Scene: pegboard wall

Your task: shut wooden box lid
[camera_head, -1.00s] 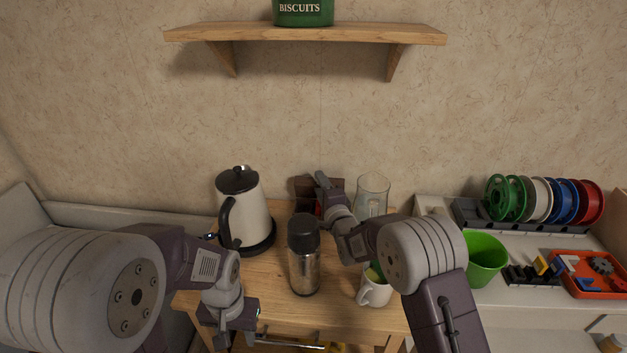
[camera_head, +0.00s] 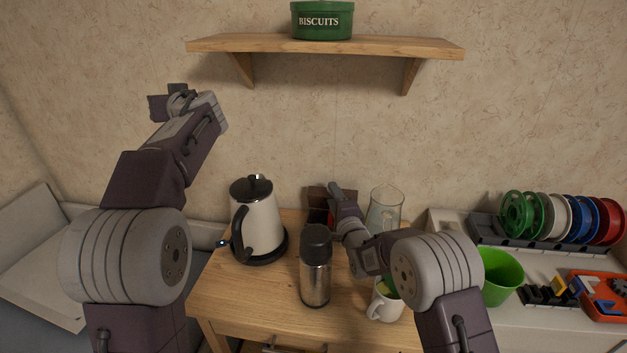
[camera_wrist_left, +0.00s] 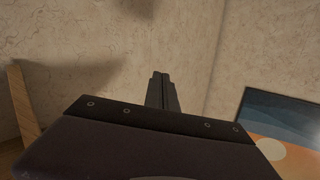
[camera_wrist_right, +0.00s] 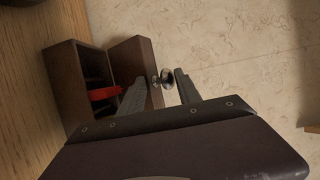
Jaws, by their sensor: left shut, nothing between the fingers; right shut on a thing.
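The dark brown wooden box (camera_wrist_right: 76,70) stands at the back of the table by the wall, and its lid (camera_wrist_right: 133,55) is raised. A red thing (camera_wrist_right: 104,93) lies inside; the rest of the inside is dark. In the head view the box (camera_head: 317,198) is partly hidden by my right gripper (camera_head: 334,188). In the right wrist view that gripper (camera_wrist_right: 163,80) is shut on the round metal knob (camera_wrist_right: 166,75) of the lid. My left gripper (camera_head: 170,102) is raised before the wall at the left, far from the box. It is shut and empty, as the left wrist view (camera_wrist_left: 162,90) shows.
A kettle (camera_head: 256,218) stands left of the box, a steel flask (camera_head: 315,270) in front, a glass jug (camera_head: 385,210) and a white mug (camera_head: 384,306) to the right. A shelf (camera_head: 330,45) with a biscuit tin (camera_head: 322,22) hangs above. The table's front left is clear.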

